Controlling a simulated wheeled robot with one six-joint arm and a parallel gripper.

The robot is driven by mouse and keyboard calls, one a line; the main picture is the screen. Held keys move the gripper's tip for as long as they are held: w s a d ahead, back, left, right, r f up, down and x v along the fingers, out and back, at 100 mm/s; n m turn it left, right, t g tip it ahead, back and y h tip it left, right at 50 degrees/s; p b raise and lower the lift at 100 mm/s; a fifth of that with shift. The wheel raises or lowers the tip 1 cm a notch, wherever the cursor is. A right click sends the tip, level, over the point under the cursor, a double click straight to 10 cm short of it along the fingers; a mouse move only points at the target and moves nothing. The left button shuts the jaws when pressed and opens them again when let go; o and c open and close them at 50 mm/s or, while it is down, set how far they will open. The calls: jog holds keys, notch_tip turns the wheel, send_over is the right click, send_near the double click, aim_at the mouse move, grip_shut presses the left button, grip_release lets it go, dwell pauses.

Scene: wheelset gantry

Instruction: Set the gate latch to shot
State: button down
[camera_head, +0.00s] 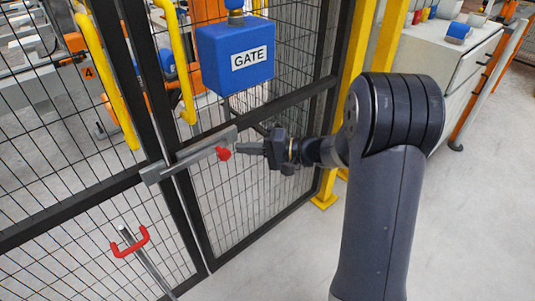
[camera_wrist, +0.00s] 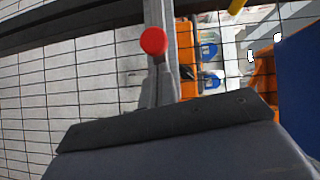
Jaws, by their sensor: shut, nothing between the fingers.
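The gate latch is a grey sliding bar (camera_head: 190,159) lying across the black frame posts of the mesh gate, below the blue GATE box. A red knob (camera_head: 223,153) sticks out near its right part. My gripper (camera_head: 243,149) is just right of the knob, pointing left, shut and empty. In the wrist view the red knob (camera_wrist: 153,41) sits just beyond the tips of my shut fingers (camera_wrist: 158,78), with the grey bar behind it. I cannot tell whether the fingertips touch the knob.
A blue GATE box (camera_head: 236,55) hangs above the latch. Yellow handles (camera_head: 108,80) stand on the gate at the upper left. A red-handled grey rod (camera_head: 131,243) is low at left. A yellow post (camera_head: 350,90) and a grey cabinet (camera_head: 440,60) stand to the right. Floor at right is clear.

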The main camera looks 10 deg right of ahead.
jog(key=shift+s+a+f, duration=0.1)
jog(key=shift+s+a, duration=0.2)
jog(key=shift+a, duration=0.2)
